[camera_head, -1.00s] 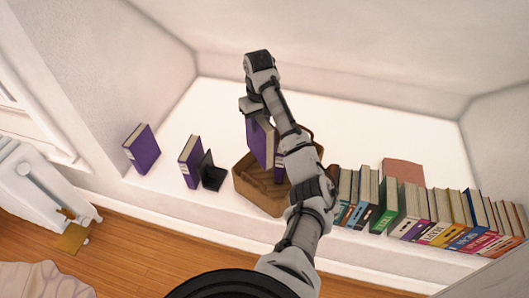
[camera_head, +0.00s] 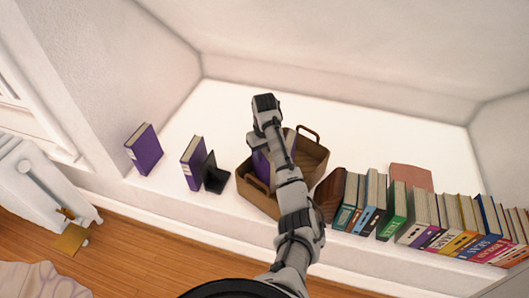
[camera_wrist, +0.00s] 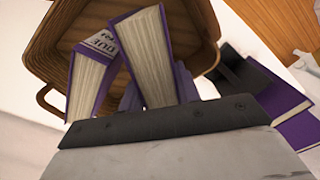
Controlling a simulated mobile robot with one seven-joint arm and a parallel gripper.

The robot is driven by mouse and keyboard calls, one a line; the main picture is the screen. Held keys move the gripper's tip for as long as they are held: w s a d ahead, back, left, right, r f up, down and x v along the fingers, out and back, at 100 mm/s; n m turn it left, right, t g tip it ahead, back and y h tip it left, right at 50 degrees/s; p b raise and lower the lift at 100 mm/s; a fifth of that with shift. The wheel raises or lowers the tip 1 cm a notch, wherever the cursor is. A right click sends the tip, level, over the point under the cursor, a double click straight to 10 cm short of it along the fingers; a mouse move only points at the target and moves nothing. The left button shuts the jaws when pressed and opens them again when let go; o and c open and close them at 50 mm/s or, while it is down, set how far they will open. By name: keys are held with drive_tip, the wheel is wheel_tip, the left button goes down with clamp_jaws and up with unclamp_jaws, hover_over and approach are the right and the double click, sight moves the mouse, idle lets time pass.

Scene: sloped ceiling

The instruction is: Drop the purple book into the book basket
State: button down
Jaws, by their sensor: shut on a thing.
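The purple book (camera_wrist: 147,50) is held in my gripper (camera_wrist: 158,92), which is shut on it; its cream page edge faces the wrist camera. In the head view the purple book (camera_head: 262,167) shows beside my arm, within the outline of the brown wooden basket (camera_head: 318,160). The basket also shows behind the book in the wrist view (camera_wrist: 206,22). Another purple book with a "DUE" label (camera_wrist: 90,78) leans in the basket, left of the held one. My arm hides part of the basket and the fingertips in the head view. Whether the held book touches the basket floor is unclear.
Two purple books stand on the white ledge at left, one at the far left (camera_head: 144,149) and one (camera_head: 193,162) beside a black bookend (camera_head: 215,175). A row of several books (camera_head: 440,218) stands right of the basket, starting with a brown bookend (camera_head: 330,193).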

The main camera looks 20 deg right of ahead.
drive_tip(key=shift+f, duration=0.55)
drive_tip(key=c, duration=1)
unclamp_jaws()
wheel_tip(320, 180, up, 13)
drive_tip(key=shift+r+p, duration=0.15)
drive_tip(key=shift+p, duration=1)
